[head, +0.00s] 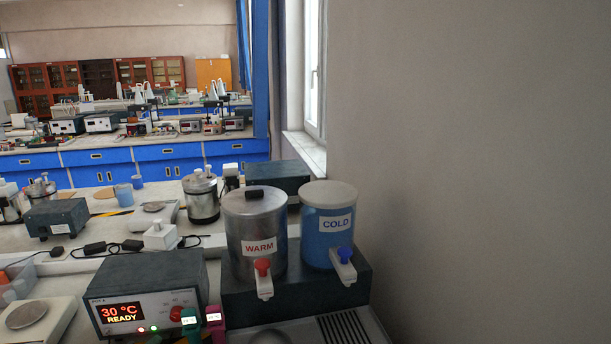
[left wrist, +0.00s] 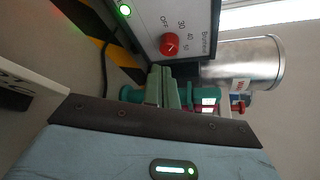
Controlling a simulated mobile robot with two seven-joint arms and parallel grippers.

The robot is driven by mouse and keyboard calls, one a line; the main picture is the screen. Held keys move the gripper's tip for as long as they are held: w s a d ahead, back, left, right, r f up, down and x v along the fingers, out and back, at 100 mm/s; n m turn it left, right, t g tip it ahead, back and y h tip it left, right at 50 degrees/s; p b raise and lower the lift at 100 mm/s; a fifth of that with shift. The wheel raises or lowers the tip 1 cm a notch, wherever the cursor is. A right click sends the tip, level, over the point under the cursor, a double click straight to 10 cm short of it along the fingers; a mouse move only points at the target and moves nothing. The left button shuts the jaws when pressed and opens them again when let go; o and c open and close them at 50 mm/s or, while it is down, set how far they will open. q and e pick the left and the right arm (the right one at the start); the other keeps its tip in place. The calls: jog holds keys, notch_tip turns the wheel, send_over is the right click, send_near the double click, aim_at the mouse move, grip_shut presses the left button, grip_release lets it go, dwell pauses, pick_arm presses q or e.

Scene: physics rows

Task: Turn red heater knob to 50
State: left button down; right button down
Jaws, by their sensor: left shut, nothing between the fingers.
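The red heater knob (left wrist: 169,44) is on the white front panel of the heater box, marked OFF, 30, 40 and 50. In the head view the knob (head: 176,313) is small and partly covered. Where its mark points is too small to read surely. The box display (head: 121,312) reads "30 °C READY". My left gripper (left wrist: 163,72) is shut and empty, its green fingertips close beside the knob's panel in the left wrist view. Whether they touch the panel, I cannot tell. In the head view it is hard to pick out near the knob. My right gripper is not clearly seen.
Right of the box stand a metal WARM tank (head: 241,216) and a blue COLD tank (head: 320,252) with taps, on a dark stand (head: 240,303). Teal and pink pieces with lit labels show beside the box. A wall (head: 480,160) closes the right side.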

aim_at(174, 309)
pick_arm(q)
jog(key=shift+w+a+b, duration=0.1)
jog(key=shift+w+a, duration=0.15)
jog(key=shift+w, duration=0.85)
jog(key=shift+w+a+b, duration=0.1)
jog(key=shift+w+a, duration=0.2)
jog(key=shift+w, duration=0.85)
jog(key=shift+w+a+b, duration=0.1)
jog(key=shift+w+a, duration=0.15)
jog(key=shift+w, duration=0.85)
jog(key=shift+d, duration=0.35)
jog(key=shift+r, duration=0.1)
jog(key=shift+d+r+p, duration=0.15)
jog(key=shift+r+p, duration=0.05)
jog(key=shift+p, duration=0.15)
jog(key=shift+w+d+r, duration=0.1)
jog(key=shift+r, duration=0.1)
jog(key=shift+d+r, duration=0.35)
jog(key=shift+d, duration=0.05)
jog(key=shift+a+r, duration=0.3)
jog(key=shift+r, duration=0.05)
